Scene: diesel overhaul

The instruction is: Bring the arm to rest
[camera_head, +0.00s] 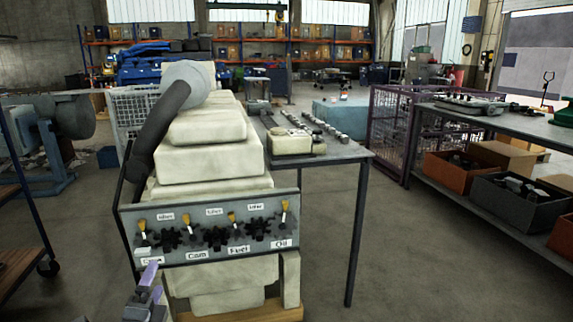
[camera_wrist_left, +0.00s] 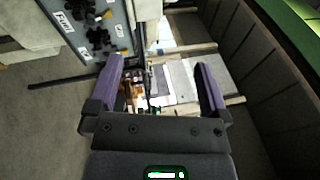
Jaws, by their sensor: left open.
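My left gripper (camera_head: 153,283) shows at the bottom left of the head view, low in front of the engine's panel, with its purple fingers pointing up. In the left wrist view the two purple fingers of this gripper (camera_wrist_left: 162,85) stand apart with nothing between them. The panel also shows at the upper left of the wrist view (camera_wrist_left: 82,14). My right gripper is in neither view.
The pale engine block (camera_head: 205,155) stands behind the panel, with a dark pipe (camera_head: 160,125) at its left. A grey table (camera_head: 345,152) adjoins it at right. Bins (camera_head: 520,200) sit on a shelf under the right workbench. The floor (camera_head: 430,255) between is clear.

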